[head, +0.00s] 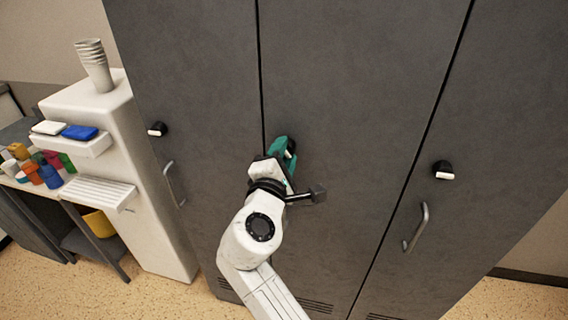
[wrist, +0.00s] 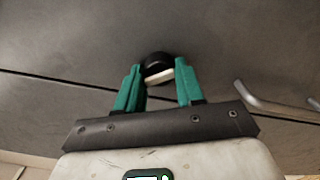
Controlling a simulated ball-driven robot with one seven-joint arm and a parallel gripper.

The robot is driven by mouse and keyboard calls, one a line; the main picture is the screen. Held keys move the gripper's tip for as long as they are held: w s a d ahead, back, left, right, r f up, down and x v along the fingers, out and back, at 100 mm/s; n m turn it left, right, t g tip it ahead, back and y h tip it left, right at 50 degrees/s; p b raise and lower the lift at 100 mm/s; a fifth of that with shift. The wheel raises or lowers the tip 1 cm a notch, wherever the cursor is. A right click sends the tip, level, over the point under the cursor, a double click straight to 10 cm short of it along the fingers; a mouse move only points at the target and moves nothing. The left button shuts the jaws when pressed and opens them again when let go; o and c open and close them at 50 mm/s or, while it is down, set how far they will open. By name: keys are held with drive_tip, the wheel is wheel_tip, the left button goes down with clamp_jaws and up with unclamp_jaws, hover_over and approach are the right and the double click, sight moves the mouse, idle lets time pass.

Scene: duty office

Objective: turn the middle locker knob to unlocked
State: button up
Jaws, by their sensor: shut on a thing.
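The middle locker door (head: 350,80) is dark grey. Its round black knob (wrist: 156,60) with a white bar sits between the green fingers of my gripper (wrist: 160,80) in the wrist view. The fingers are closed on the knob's two sides, and the white bar (wrist: 160,76) lies nearly level, slightly tilted, between them. In the head view my gripper (head: 285,152) is at the middle door near its left edge. It hides most of the knob there, with only a little dark and white showing.
The left locker's knob (head: 157,129) and handle (head: 174,184) and the right locker's knob (head: 443,170) and handle (head: 416,227) are clear of my arm. A metal handle (wrist: 265,102) is close right of the fingers. A white water dispenser (head: 150,190) with stacked cups (head: 94,65) stands left.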

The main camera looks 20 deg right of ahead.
drive_tip(key=m+b, duration=0.3)
drive_tip(key=shift+f+m, duration=0.25)
drive_tip(key=shift+m, duration=0.15)
drive_tip(key=shift+r+m+b, duration=0.1)
drive_tip(key=shift+m+b, duration=1.35)
drive_tip(key=shift+m, duration=0.25)
drive_tip(key=o, duration=1)
drive_tip(key=shift+r, duration=0.1)
drive_tip(key=shift+s, duration=0.1)
drive_tip(key=v, duration=1)
drive_tip(key=shift+s+a+b, duration=0.2)
drive_tip(key=shift+s+b, duration=0.05)
drive_tip(key=shift+b, duration=0.05)
